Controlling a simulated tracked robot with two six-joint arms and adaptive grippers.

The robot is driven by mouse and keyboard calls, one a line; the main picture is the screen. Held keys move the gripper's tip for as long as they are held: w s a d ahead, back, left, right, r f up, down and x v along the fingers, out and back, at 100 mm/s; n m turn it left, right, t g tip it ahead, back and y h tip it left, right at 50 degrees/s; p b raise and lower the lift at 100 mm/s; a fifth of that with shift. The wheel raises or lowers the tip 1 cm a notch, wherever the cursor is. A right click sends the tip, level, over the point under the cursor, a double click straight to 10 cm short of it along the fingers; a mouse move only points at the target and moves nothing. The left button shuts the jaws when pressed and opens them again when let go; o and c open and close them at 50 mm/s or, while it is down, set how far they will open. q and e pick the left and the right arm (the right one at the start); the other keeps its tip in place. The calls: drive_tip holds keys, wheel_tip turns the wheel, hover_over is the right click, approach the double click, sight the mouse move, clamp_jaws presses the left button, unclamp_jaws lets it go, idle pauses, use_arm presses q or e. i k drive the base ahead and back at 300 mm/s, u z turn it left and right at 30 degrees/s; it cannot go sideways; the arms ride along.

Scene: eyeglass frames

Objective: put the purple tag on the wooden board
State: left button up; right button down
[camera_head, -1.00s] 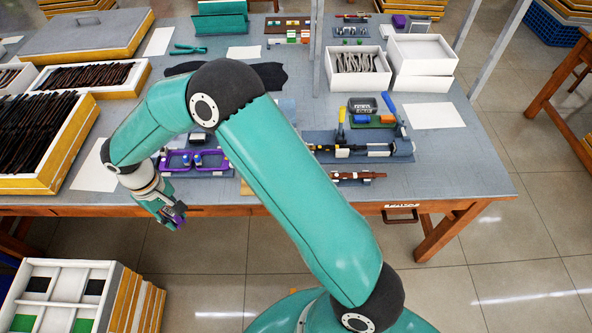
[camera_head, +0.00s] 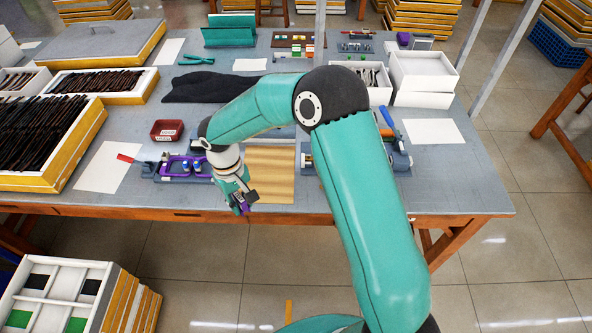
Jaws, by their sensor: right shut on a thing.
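The wooden board (camera_head: 270,178) lies flat near the front edge of the table, with striped light wood grain. My right gripper (camera_head: 242,206) points downward at the board's front left corner, near the table's front edge. It is shut on the purple tag (camera_head: 240,210), which shows only as a small purple patch at the fingertips. I cannot tell whether the tag touches anything. My left gripper is not in view.
A purple eyeglass frame (camera_head: 187,166) sits in a grey fixture left of the board. A red bin (camera_head: 167,130) stands behind it. A blue-grey fixture (camera_head: 396,160) is to the right, partly behind my arm. White sheets and wooden trays of dark frames lie left.

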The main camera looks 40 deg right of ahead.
sight(268, 179)
drive_tip(key=z, duration=0.4)
drive_tip(key=i, duration=1)
